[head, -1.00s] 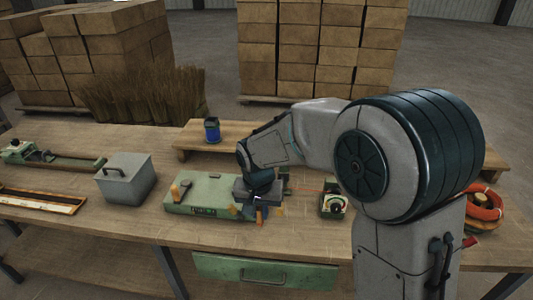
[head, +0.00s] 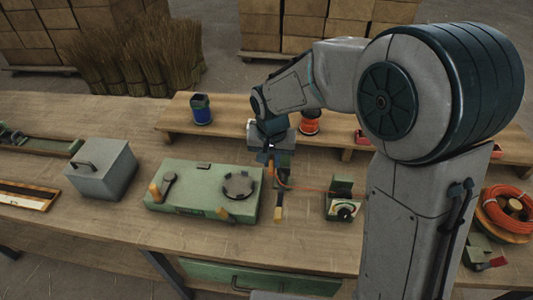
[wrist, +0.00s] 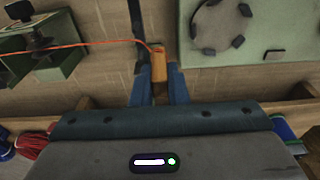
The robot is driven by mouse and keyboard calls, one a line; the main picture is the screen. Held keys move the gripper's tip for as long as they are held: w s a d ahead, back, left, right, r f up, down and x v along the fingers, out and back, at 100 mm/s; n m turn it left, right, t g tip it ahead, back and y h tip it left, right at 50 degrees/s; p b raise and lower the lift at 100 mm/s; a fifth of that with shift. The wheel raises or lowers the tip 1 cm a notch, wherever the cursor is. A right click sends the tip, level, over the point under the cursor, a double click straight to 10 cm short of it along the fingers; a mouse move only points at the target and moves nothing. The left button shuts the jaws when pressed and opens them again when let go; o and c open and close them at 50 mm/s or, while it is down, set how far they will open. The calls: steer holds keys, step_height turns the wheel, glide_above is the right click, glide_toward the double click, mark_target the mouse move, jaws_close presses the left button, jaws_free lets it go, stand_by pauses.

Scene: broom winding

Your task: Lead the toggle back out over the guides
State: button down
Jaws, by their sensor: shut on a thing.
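The toggle is a small orange-brown block (wrist: 158,66), held between my gripper's two blue fingertips (wrist: 159,86) in the wrist view. In the head view my gripper (head: 272,150) is just right of the green winder (head: 205,205), and the toggle is hard to make out. An orange cord (wrist: 95,43) runs from the toggle across to the green guide and dial unit (head: 343,207), also in the wrist view (wrist: 50,62). The winder's round dark plate (head: 238,185) is bare of my gripper. A dark bar with a yellow end (head: 278,214) lies near the toggle.
A raised wooden shelf (head: 228,138) carries a blue spool (head: 201,109) and an orange spool (head: 310,123) behind my gripper. A grey lidded box (head: 101,170) stands left of the winder. An orange cord coil (head: 508,208) lies right.

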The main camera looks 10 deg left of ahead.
steer(key=d, duration=5.3)
steer(key=shift+d, duration=0.3)
steer(key=shift+w, duration=0.1)
